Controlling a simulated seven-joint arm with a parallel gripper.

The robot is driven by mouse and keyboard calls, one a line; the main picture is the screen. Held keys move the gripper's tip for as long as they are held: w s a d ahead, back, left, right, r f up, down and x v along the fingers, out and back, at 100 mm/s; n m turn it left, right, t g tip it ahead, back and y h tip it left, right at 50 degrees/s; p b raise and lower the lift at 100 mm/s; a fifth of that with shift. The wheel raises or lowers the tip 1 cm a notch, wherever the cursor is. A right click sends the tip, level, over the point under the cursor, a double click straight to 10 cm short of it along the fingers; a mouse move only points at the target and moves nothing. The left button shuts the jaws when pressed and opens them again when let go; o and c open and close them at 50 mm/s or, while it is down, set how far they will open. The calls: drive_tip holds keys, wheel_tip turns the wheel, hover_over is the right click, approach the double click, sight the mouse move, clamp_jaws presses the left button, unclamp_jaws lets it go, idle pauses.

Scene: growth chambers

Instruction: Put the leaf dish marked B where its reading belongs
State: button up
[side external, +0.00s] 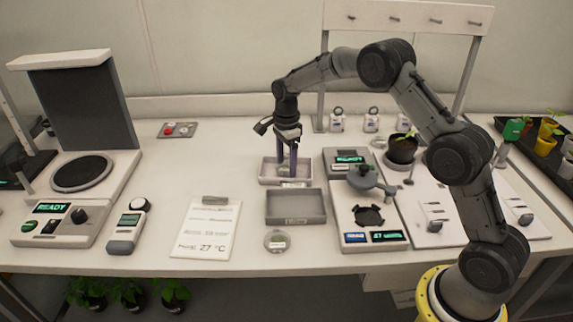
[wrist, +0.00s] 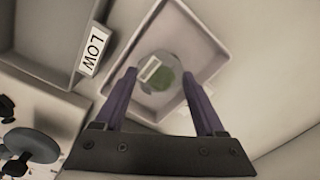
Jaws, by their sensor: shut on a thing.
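My gripper (side external: 287,174) points down over the back grey tray (side external: 267,172) in the side view. In the wrist view its two purple fingers (wrist: 160,76) are closed on a round clear leaf dish (wrist: 147,88) with a green leaf and a pale label. The label is too blurred to read. The dish is over or inside the tray (wrist: 208,48); I cannot tell whether it touches the floor. Another tray (wrist: 38,68), tagged LOW (wrist: 93,52), lies to the left in the wrist view. A front tray (side external: 295,207) looks empty in the side view.
A second round dish (side external: 277,241) lies on the bench before the front tray. A clipboard (side external: 207,228) and handheld meter (side external: 128,226) lie left. A reader with a lit display (side external: 388,236) stands right of the trays. A potted plant (side external: 402,148) stands behind it.

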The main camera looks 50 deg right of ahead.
drive_tip(key=shift+f, duration=0.45)
drive_tip(key=shift+f, duration=0.1)
drive_tip(key=o, duration=1.2)
drive_tip(key=shift+f, duration=0.1)
drive_tip(key=shift+c, duration=0.2)
